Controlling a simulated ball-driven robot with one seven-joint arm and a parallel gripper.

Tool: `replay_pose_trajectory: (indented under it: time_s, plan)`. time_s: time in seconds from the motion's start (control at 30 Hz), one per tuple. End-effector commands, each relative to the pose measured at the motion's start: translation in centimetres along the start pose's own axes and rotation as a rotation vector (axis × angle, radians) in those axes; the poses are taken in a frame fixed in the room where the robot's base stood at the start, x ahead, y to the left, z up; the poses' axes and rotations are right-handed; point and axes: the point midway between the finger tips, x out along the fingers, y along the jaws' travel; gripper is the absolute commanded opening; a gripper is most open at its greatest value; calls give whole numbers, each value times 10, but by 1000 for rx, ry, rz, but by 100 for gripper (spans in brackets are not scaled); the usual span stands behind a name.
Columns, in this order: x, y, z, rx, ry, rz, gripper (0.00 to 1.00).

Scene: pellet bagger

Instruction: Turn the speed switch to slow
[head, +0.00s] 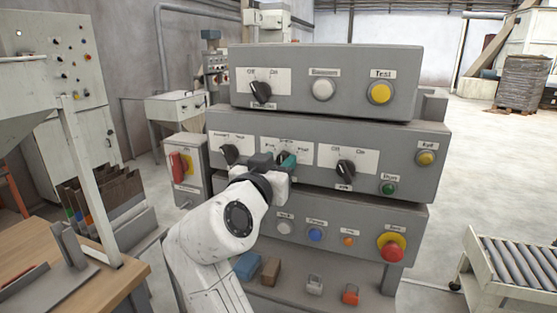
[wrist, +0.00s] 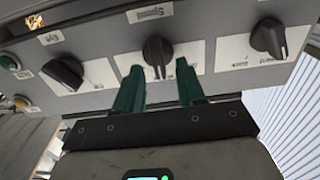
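The speed switch is a black rotary knob in the middle of the control box's middle panel. In the wrist view, the speed switch (wrist: 157,50) shows below an upside-down "Speed" label (wrist: 150,12), with its narrow grip pointing down the picture. My gripper (wrist: 159,68) is open, its two green fingers on either side of the knob's lower end with gaps showing; I cannot tell how deep they reach. In the head view, my gripper (head: 287,160) is at the middle panel and largely hides the switch. The small position words on its plate are too blurred to read.
A black knob (head: 229,153) is left of the switch and an Off/On knob (head: 346,168) right. Green (head: 388,188) and yellow (head: 426,158) buttons are further right. A red stop button (head: 392,250) is on the lower panel. A workbench (head: 115,285) stands at left.

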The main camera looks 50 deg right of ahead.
Motion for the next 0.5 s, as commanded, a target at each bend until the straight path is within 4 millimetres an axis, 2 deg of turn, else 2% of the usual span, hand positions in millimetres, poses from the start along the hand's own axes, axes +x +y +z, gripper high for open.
replay_pose_trajectory:
  time_s: [0.37,0.5]
  plan:
    - [6,0,0,0,0,-1,39]
    - [6,0,0,0,0,-1,27]
